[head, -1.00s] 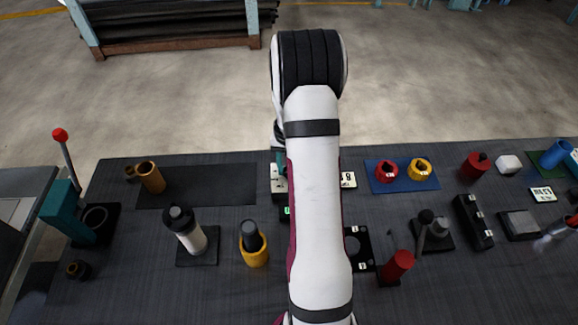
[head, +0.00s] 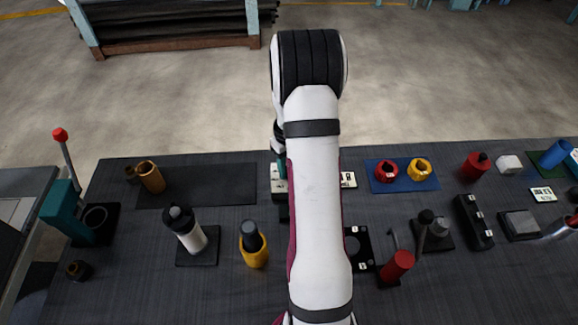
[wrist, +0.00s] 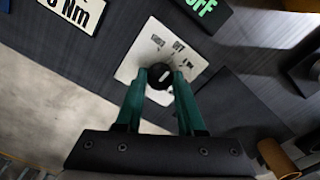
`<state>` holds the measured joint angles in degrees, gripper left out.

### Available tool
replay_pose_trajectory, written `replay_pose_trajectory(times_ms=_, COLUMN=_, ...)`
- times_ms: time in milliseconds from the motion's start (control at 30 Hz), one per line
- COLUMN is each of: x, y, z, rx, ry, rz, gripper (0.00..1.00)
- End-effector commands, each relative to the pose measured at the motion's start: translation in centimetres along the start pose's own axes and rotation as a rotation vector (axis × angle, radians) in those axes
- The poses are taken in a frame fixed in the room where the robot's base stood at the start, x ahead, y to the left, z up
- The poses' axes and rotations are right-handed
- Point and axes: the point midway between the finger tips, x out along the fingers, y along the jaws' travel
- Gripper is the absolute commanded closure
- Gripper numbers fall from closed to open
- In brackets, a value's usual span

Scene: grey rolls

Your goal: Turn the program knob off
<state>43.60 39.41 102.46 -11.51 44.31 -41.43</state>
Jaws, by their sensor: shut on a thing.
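The program knob (wrist: 158,88) is small, round and black with a short white mark on top. It stands on a white plate (wrist: 135,62) with printed labels around it; one reads OFF. In the wrist view my gripper (wrist: 160,74) has its two teal fingers on either side of the knob, shut on it. A dark box (wrist: 215,20) beside the plate shows OFF in green letters. In the head view my arm hides the knob, and only part of the white plate (head: 277,189) shows.
A white card (wrist: 70,12) with black lettering lies close to the plate. In the head view a blue mat (head: 402,184) with red and yellow knobs lies to the right. A yellow cup (head: 254,257) and a white bottle (head: 192,238) stand at the left front.

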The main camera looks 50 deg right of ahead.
Motion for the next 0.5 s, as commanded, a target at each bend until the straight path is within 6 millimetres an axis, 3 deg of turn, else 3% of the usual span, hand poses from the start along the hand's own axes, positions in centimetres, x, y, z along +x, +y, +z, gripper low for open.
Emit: replay_pose_trajectory(times_ms=500, x=-0.06, y=-0.03, z=0.04, rx=-0.042, ry=-0.001, rz=-0.001, gripper=1.0)
